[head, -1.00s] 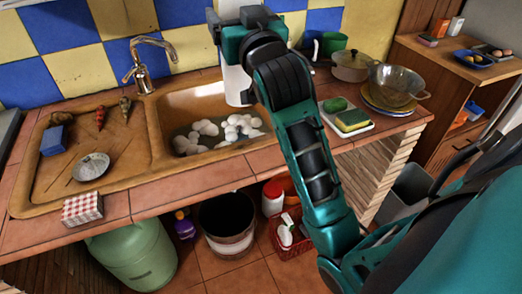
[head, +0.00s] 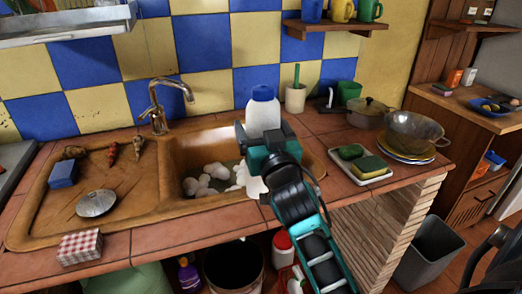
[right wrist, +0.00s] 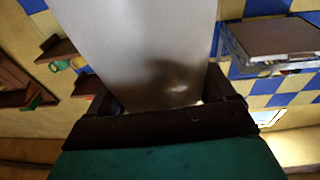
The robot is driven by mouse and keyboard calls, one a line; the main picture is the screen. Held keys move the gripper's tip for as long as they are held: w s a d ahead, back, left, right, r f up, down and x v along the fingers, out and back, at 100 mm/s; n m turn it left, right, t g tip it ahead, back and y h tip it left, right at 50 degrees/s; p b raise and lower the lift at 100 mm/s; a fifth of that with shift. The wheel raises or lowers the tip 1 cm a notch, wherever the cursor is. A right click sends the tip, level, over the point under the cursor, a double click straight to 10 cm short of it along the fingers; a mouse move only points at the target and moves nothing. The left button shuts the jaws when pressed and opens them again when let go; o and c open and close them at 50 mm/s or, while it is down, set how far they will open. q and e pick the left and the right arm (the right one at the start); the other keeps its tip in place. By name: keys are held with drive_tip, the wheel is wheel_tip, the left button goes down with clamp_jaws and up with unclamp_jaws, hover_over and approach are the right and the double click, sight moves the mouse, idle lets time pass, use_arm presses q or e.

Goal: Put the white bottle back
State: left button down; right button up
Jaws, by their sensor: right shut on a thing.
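The white bottle (head: 263,117) has a blue cap and stands upright over the right part of the sink (head: 175,150) in the head view. My right gripper (head: 266,138) is shut around its middle; the bottle's lower end shows below the gripper, near the foam. I cannot tell whether its base touches anything. In the right wrist view the bottle (right wrist: 150,45) fills the space between the jaws of the right gripper (right wrist: 160,98). My left gripper is in neither view.
A faucet (head: 157,108) stands behind the sink. Right of it are a sponge tray (head: 345,170), a colander (head: 415,130) and a pot (head: 368,113). A mug shelf (head: 338,28) hangs above. A metal rack (head: 65,24) is upper left. Counter behind the sponge tray looks clear.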

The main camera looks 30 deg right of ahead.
drive_tip(key=shift+f+b, duration=0.55)
drive_tip(key=shift+f, duration=1.6)
drive_tip(key=o, duration=0.6)
drive_tip(key=shift+f, duration=0.15)
drive_tip(key=shift+o, duration=1.4)
